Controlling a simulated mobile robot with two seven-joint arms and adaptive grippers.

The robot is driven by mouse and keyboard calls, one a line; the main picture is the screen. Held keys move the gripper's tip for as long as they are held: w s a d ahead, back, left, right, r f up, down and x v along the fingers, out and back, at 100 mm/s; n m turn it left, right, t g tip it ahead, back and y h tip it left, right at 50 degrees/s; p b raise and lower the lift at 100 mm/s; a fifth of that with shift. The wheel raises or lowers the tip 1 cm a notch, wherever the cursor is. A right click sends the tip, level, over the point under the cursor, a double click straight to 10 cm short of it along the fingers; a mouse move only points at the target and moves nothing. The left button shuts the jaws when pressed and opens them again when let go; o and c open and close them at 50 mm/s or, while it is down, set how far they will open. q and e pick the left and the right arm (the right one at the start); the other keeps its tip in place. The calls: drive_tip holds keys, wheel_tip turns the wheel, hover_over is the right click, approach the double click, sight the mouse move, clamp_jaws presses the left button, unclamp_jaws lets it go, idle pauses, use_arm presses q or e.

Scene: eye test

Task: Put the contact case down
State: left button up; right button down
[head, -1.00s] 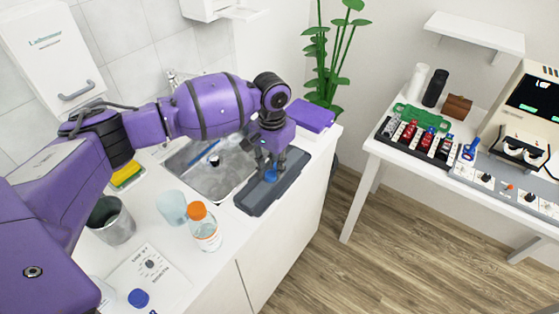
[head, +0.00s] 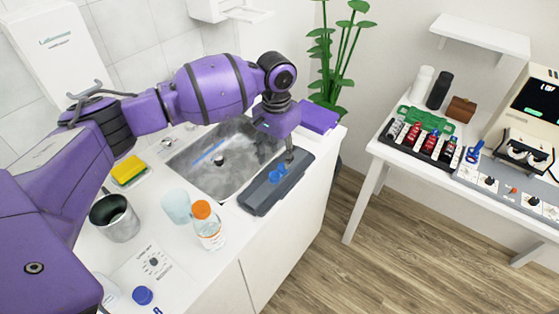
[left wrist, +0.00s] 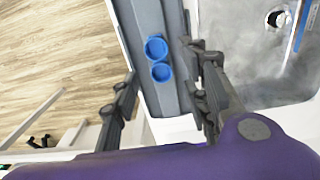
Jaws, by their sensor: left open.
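The contact case (head: 277,174), blue with two round lids, lies on the long dark grey tray (head: 258,201) beside the sink. My left gripper (head: 289,156) is just behind and above the case, with its fingers partly hidden by the wrist. In the left wrist view, the case (left wrist: 157,58) shows between the spread fingers of the left gripper (left wrist: 161,66), and neither finger appears to touch it. The grey tray (left wrist: 174,101) runs beneath it. My right gripper is not in view.
The sink (head: 232,150) lies left of the tray. A purple item (head: 318,117) lies behind the tray.

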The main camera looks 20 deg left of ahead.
sight(277, 174)
use_arm(q)
wheel_tip(277, 174, up, 7)
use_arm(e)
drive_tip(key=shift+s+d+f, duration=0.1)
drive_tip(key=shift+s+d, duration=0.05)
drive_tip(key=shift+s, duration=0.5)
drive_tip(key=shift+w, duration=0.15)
